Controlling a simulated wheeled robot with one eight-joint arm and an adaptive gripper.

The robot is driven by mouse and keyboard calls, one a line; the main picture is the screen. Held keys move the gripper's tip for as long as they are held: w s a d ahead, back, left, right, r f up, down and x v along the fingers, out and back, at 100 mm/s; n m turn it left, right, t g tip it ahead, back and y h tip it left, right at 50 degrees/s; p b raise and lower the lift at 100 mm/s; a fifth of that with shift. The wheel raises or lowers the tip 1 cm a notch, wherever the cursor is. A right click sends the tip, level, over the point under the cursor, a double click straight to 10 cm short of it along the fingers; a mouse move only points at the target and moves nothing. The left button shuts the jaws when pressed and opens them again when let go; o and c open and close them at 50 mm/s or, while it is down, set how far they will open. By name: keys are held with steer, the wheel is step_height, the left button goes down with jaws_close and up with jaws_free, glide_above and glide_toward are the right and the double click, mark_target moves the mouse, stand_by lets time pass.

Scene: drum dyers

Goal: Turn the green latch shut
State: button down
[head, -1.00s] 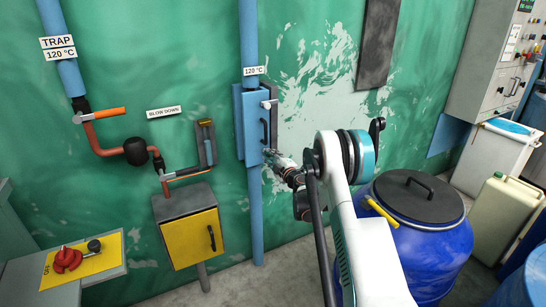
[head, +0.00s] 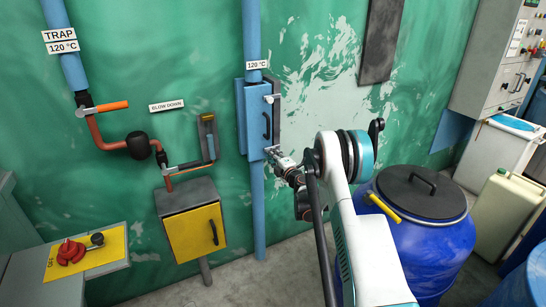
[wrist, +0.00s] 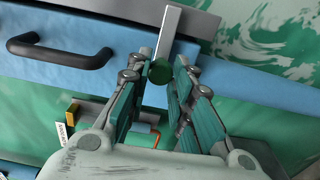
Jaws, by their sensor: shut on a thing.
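The green latch (wrist: 158,72) shows in the wrist view as a round green hub with a flat pale grey lever. The lever points up in that view, across the box's dark grey edge. My gripper (wrist: 160,80) has its two teal-padded fingers on either side of the hub, shut on the latch. In the head view my gripper (head: 275,155) is at the lower right corner of the blue wall box (head: 254,120) and hides most of this latch. The box's black handle (wrist: 60,50) is left of the fingers in the wrist view.
A second latch (head: 272,99) sits higher on the box's right edge. Pipework with an orange-handled valve (head: 112,106) and a yellow-doored cabinet (head: 194,233) are to the left. A blue drum (head: 425,245) with a black lid stands close to my arm on the right.

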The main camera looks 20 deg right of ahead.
steer(key=c, duration=1.4)
jaws_free()
steer(key=shift+o, duration=0.2)
steer(key=shift+s, duration=0.1)
steer(key=s, duration=1.1)
steer(key=shift+s+d, duration=0.25)
steer(key=shift+s, duration=0.15)
